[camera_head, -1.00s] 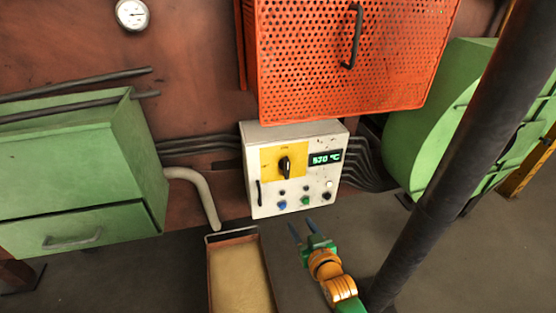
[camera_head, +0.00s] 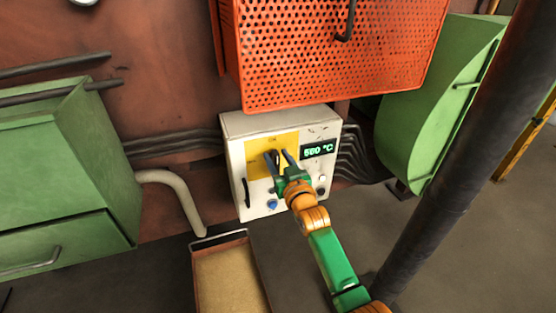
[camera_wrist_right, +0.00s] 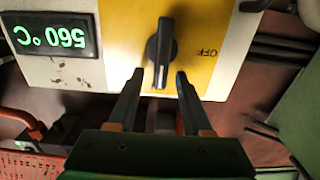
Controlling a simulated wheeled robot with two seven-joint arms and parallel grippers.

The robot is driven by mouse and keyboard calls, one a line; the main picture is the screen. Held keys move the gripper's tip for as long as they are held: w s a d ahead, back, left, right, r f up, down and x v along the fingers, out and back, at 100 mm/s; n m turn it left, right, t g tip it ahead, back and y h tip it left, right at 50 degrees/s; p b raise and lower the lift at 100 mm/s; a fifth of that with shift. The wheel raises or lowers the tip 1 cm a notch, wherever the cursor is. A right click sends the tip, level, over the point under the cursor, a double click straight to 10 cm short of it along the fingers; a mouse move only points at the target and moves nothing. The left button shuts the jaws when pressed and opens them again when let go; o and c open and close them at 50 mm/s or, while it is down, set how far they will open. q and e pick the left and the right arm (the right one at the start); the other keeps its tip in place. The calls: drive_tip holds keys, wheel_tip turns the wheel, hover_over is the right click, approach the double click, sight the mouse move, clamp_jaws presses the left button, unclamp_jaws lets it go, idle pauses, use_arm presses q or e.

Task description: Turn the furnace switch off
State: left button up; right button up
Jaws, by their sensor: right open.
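The furnace switch is a black rotary knob (camera_wrist_right: 160,52) on a yellow plate (camera_head: 255,150) of the white control box (camera_head: 236,170). Its handle stands about vertical; the OFF label (camera_wrist_right: 207,53) is beside it, upside down in the wrist view. My right gripper (camera_head: 277,155) is open in front of the plate. In the wrist view its fingertips (camera_wrist_right: 159,76) are on either side of the handle's near end; contact cannot be told. In the head view the gripper partly hides the knob and lower buttons. My left gripper is not in view.
The green display (camera_head: 319,151) reads about 560 °C. An orange perforated cover (camera_head: 330,60) hangs above the box. A sand-filled tray (camera_head: 196,275) lies below. Green cabinets (camera_head: 65,180) stand left, a green housing (camera_head: 430,115) right. A dark post (camera_head: 460,165) crosses the right side.

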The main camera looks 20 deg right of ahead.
sight(263, 159)
clamp_jaws()
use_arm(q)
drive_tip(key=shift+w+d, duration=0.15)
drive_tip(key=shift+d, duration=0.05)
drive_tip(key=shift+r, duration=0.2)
use_arm(e)
drive_tip(key=shift+a+n, duration=0.1)
drive_tip(key=shift+n, duration=0.2)
drive_tip(key=shift+a+n+p, duration=0.25)
drive_tip(key=shift+n+p, duration=0.3)
drive_tip(key=shift+n, duration=0.45)
drive_tip(key=f+n, duration=0.1)
drive_tip(key=n, duration=0.3)
drive_tip(key=a+n+b, duration=0.1)
drive_tip(key=n, duration=0.4)
drive_tip(key=a+f+n+b, duration=0.1)
drive_tip(key=n, duration=0.4)
drive_tip(key=shift+a+f, duration=0.1)
drive_tip(key=shift+f, duration=0.25)
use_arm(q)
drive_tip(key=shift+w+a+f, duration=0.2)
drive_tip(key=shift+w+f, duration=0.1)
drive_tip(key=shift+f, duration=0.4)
use_arm(e)
drive_tip(key=shift+f+n, duration=0.1)
drive_tip(key=shift+n, duration=0.5)
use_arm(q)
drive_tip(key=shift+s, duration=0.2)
